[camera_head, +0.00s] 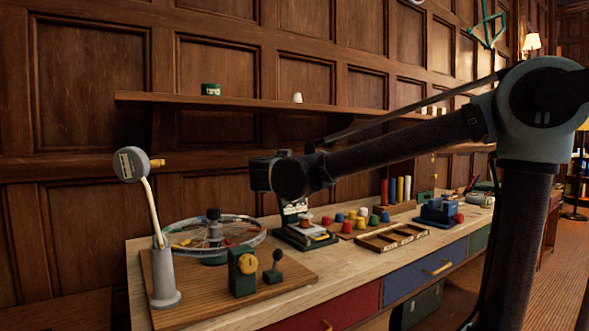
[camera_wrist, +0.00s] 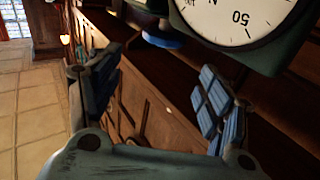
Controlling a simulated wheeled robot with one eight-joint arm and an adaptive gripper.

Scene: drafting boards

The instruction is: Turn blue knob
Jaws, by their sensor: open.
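A round blue knob (camera_wrist: 163,40) shows near the top of the wrist view, just left of a white dial. It is seen partly edge-on and lies beyond and above the gap between my fingertips, apart from them. My gripper (camera_wrist: 161,65) is open, with its padded fingers spread left and right and nothing between them. In the head view the dark end of my arm (camera_head: 287,176) is above the workbench; its fingers cannot be made out there, and I cannot identify the blue knob in that view.
A dial (camera_wrist: 238,18) in a dark green housing fills the wrist view's upper right, close to the right finger. The workbench (camera_head: 225,322) holds a gauge on a stand (camera_head: 131,164), a wheel-like disc (camera_head: 185,238), and a dark green box with a yellow knob (camera_head: 242,270). A shelf (camera_head: 240,104) runs behind.

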